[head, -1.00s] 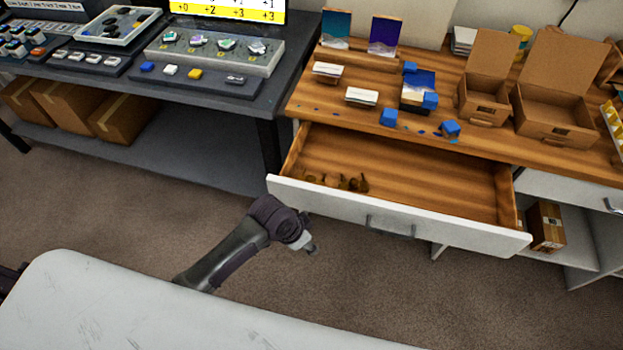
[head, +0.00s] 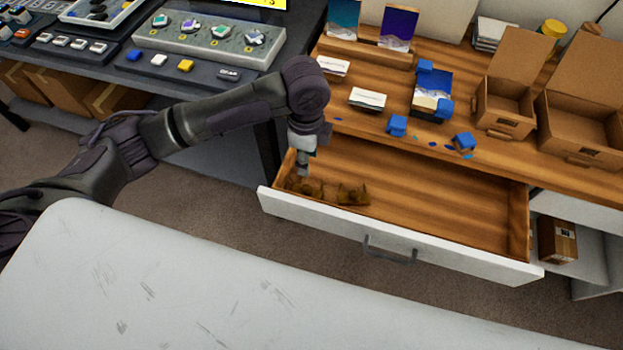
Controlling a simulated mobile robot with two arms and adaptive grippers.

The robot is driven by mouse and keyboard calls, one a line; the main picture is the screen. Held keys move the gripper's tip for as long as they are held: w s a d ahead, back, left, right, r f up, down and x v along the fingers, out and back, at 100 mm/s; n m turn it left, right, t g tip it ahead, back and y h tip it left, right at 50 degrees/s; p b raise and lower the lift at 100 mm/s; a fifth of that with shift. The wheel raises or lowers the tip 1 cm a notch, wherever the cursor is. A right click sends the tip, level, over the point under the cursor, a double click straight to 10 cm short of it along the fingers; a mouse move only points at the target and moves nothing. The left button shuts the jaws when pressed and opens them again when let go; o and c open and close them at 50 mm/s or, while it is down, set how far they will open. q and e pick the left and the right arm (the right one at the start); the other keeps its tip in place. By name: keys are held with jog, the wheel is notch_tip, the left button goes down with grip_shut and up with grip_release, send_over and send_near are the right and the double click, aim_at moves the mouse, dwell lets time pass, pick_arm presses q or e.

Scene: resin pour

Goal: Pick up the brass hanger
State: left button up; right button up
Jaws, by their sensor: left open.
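Small brass-coloured pieces lie on the floor of the open drawer (head: 430,195) at its left end. One brass hanger (head: 353,194) lies in the clear, a little right of the gripper. Another brass piece (head: 309,188) lies just under the gripper, partly hidden by it. My left gripper (head: 302,172) points down over the drawer's left end, open and close above the brass pieces. Its fingers are small here, and whether they touch a piece cannot be told. My right gripper is not in view.
The drawer's white front (head: 390,245) with its handle faces me, and its right half is empty. Blue cubes (head: 397,125), cards (head: 367,99) and open cardboard boxes (head: 505,105) stand on the wooden top behind. A dark bench (head: 200,85) stands at left.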

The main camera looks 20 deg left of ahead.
pick_arm(q)
send_over(307, 188)
notch_tip(307, 188, down, 8)
jog(key=shift+w+r, duration=0.1)
jog(key=shift+r, duration=0.05)
jog(key=shift+f, duration=0.45)
jog(key=f, duration=0.4)
jog(key=shift+s+f, duration=0.2)
jog(key=shift+f, duration=0.15)
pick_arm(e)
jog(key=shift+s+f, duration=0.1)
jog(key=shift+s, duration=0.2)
pick_arm(q)
grip_shut()
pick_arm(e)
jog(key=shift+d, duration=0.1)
